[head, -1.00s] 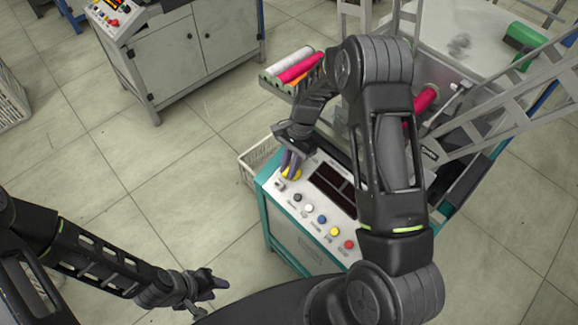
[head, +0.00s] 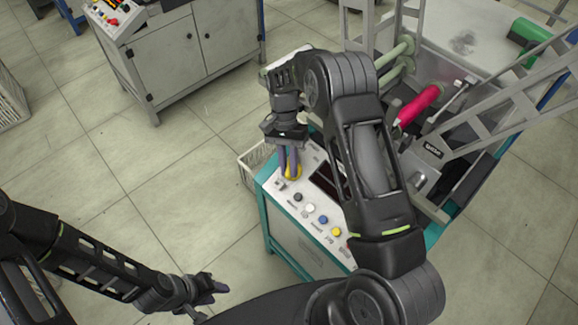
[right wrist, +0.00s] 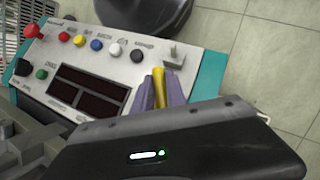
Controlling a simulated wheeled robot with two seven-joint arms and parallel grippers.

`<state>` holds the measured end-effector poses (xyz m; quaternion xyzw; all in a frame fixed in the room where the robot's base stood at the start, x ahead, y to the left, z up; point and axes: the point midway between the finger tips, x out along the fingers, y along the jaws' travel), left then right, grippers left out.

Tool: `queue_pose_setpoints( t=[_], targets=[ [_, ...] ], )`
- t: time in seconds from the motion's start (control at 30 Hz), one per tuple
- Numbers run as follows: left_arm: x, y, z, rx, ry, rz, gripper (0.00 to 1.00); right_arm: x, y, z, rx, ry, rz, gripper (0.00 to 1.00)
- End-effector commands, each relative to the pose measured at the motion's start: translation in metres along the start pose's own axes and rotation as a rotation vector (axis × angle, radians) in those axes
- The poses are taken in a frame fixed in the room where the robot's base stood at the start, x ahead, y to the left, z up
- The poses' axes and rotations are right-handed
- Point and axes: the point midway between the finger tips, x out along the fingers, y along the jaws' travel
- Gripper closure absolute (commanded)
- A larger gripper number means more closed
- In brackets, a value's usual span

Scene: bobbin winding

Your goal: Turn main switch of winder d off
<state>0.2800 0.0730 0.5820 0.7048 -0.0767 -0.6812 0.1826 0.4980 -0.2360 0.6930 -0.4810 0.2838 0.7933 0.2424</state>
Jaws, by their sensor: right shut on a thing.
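The main switch (head: 296,174) of the winder is a yellow rotary knob at the far left corner of the control panel (head: 292,210). My right gripper (head: 289,166) reaches down to it, and its purple fingers are closed on the knob. In the right wrist view the yellow handle (right wrist: 158,84) sits between the two fingers. The fingers hide part of the knob, so its exact angle is hard to read. My left gripper (head: 214,288) hangs low over the floor, away from the panel; its finger opening is unclear.
Beside the switch are a small grey toggle (right wrist: 173,55) and a row of coloured buttons, including a blue one (right wrist: 97,44). Dark displays (right wrist: 90,90) lie along the panel. A pink bobbin (head: 418,104) sits on the winder behind. A grey cabinet (head: 190,50) stands at back left.

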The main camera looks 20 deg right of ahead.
Motion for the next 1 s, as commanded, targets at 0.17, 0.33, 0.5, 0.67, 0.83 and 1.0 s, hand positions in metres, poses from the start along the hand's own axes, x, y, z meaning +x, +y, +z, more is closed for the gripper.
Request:
queue_pose_setpoints(
  t=[0.17, 0.33, 0.5, 0.67, 0.83, 1.0],
  targets=[
    [0.000, 0.000, 0.000, 0.000, 0.000, 0.000, 0.64, 0.000, 0.000, 0.001, -0.004, -0.002, 0.003, 1.00],
    [0.000, 0.000, 0.000, 0.000, 0.000, 0.000, 0.64, 0.000, 0.000, 0.001, -0.003, -0.001, 0.002, 0.69],
    [0.000, 0.000, 0.000, 0.000, 0.000, 0.000, 0.64, 0.000, 0.000, 0.000, -0.002, -0.001, 0.001, 0.62],
    [0.000, 0.000, 0.000, 0.000, 0.000, 0.000, 0.64, 0.000, 0.000, 0.000, -0.001, -0.001, 0.000, 0.62],
    [0.002, -0.001, 0.000, 0.000, 0.000, 0.000, 0.64, -0.008, -0.001, -0.001, -0.001, 0.002, -0.002, 0.62],
    [0.005, -0.002, 0.000, 0.000, 0.000, 0.000, 0.64, -0.032, -0.001, -0.001, -0.001, 0.003, -0.003, 0.62]
  ],
)
